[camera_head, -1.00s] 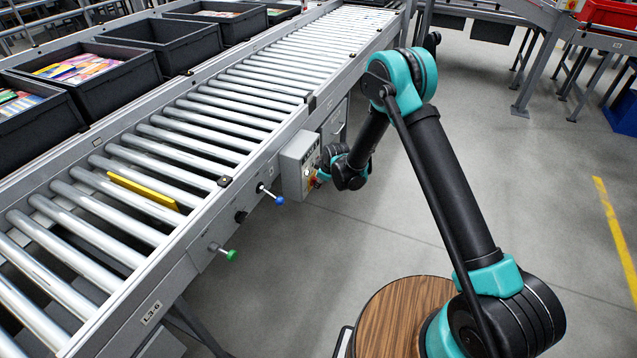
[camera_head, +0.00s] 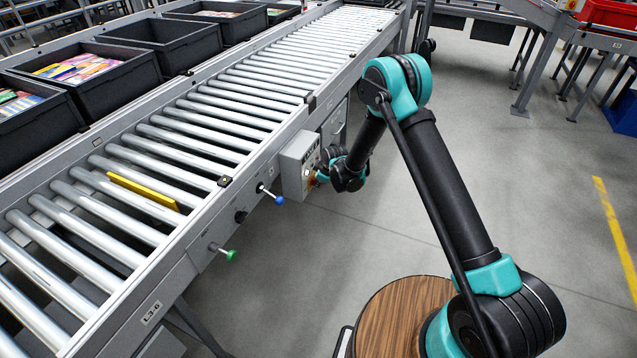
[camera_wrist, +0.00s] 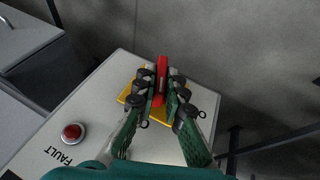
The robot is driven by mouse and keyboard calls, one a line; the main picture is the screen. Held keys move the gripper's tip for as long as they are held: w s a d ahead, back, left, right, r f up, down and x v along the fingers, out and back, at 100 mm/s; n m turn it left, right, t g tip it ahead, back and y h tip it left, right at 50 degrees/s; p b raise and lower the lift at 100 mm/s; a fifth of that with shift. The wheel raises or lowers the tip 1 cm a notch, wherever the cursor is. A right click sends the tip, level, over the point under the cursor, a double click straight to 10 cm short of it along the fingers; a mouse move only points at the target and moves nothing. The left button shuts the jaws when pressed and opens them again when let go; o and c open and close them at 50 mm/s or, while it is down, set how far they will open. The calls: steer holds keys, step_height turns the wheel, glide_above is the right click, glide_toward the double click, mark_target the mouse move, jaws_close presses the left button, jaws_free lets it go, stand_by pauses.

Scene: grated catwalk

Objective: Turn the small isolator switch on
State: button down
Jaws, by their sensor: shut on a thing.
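The isolator switch has a red handle (camera_wrist: 162,75) on a yellow plate (camera_wrist: 186,118), on the face of a grey control box (camera_head: 299,163). In the wrist view my gripper (camera_wrist: 162,92) has its two fingers closed on either side of the red handle. In the head view my gripper is at the box's right face, mostly hidden behind my wrist. The yellow plate (camera_head: 313,183) shows only as a small patch there. The handle looks roughly upright in the wrist view, but I cannot read any on or off marking.
A red button (camera_wrist: 73,132) labelled FAULT sits beside the switch on the box. Levers with a blue knob (camera_head: 280,200) and a green knob (camera_head: 231,255) stick out from the conveyor's side rail. Black bins (camera_head: 165,42) stand beyond the rollers. The floor to the right is open.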

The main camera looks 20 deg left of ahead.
steer(key=shift+w+g, duration=0.25)
steer(key=shift+g, duration=0.75)
steer(key=shift+m+g, duration=0.4)
steer(key=shift+g, duration=0.4)
steer(key=c, duration=1.6)
jaws_free()
steer(key=shift+r, duration=0.1)
steer(key=v, duration=1.2)
